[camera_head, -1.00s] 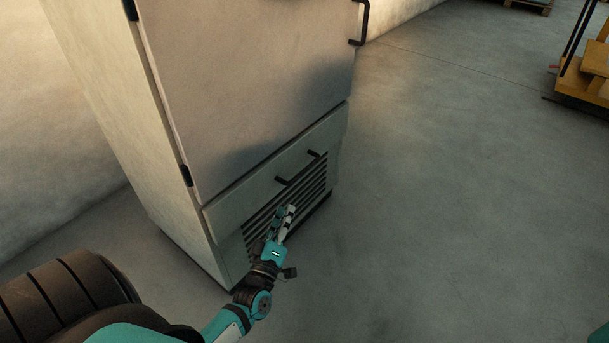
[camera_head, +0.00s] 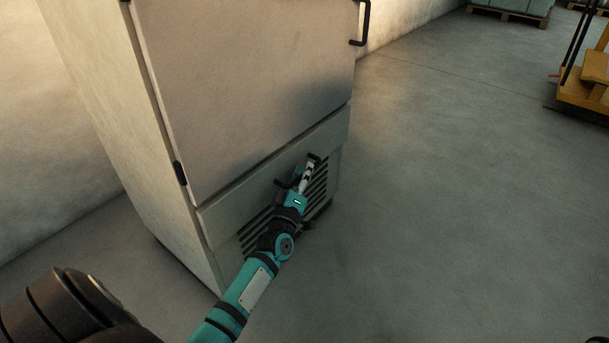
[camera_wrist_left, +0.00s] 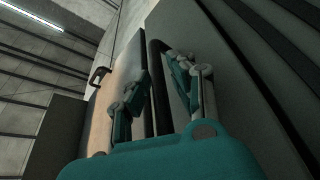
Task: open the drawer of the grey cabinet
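The grey cabinet (camera_head: 245,80) stands against the wall in the head view, with a large door above and a low drawer (camera_head: 232,207) below. My right gripper is not in view.
A black door handle (camera_head: 362,25) sits at the upper right of the cabinet. Dark vent slots (camera_head: 318,187) lie below the drawer handle. The floor (camera_head: 440,200) right of the cabinet is clear. A yellow cart (camera_head: 585,85) stands far right, and a loaded pallet (camera_head: 508,12) stands at the back.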

